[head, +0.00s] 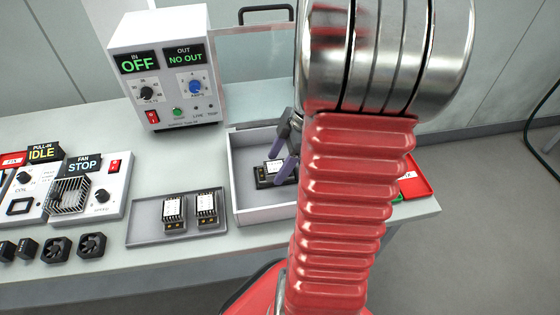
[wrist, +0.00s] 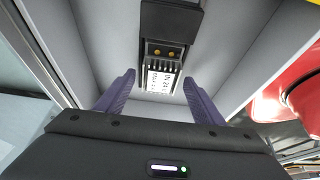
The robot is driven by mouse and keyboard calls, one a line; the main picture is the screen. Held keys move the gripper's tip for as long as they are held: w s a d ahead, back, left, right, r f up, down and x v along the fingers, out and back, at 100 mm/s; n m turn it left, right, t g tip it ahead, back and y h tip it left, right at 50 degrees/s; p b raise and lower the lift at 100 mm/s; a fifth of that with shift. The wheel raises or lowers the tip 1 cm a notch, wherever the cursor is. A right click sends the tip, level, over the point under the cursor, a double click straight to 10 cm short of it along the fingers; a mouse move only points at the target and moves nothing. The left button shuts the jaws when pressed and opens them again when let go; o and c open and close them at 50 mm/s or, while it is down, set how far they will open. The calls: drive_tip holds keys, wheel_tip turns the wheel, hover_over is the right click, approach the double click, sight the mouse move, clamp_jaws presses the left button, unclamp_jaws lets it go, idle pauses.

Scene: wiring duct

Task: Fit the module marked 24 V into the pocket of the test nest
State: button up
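A module with a white label and a black body (head: 271,168) is inside the grey open-topped box of the test nest (head: 238,178). In the wrist view the module (wrist: 161,72) shows two gold terminals and adjoins a dark block (wrist: 170,20). I cannot tell whether it is fully down in the pocket, and its marking is too small to read. My gripper (head: 279,163) is in the box, with its purple fingers spread either side of the module's label end. In the wrist view gaps show between the fingers (wrist: 158,88) and the module.
Two similar modules (head: 174,212) (head: 207,209) stand in a grey tray (head: 147,235) left of the box. A power supply (head: 160,70) reading OFF and NO OUT stands behind. A clear raised lid (head: 255,75) is behind the box. A fan unit (head: 90,190) and small fans are left.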

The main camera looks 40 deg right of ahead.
drive_tip(key=shift+r, duration=0.1)
drive_tip(key=v, duration=1.2)
idle(0.7)
drive_tip(key=a+r+m+t+h, duration=0.1)
drive_tip(key=a+m, duration=0.4)
drive_tip(key=a, duration=0.8)
drive_tip(key=s+a+r+m+t+h, duration=0.1)
drive_tip(key=a+r+m, duration=0.3)
drive_tip(key=a, duration=1)
drive_tip(key=shift+m+t+h, duration=0.6)
drive_tip(key=shift+m+h, duration=0.2)
drive_tip(key=shift+m, duration=0.3)
drive_tip(key=shift+r, duration=0.1)
drive_tip(key=shift+c, duration=0.2)
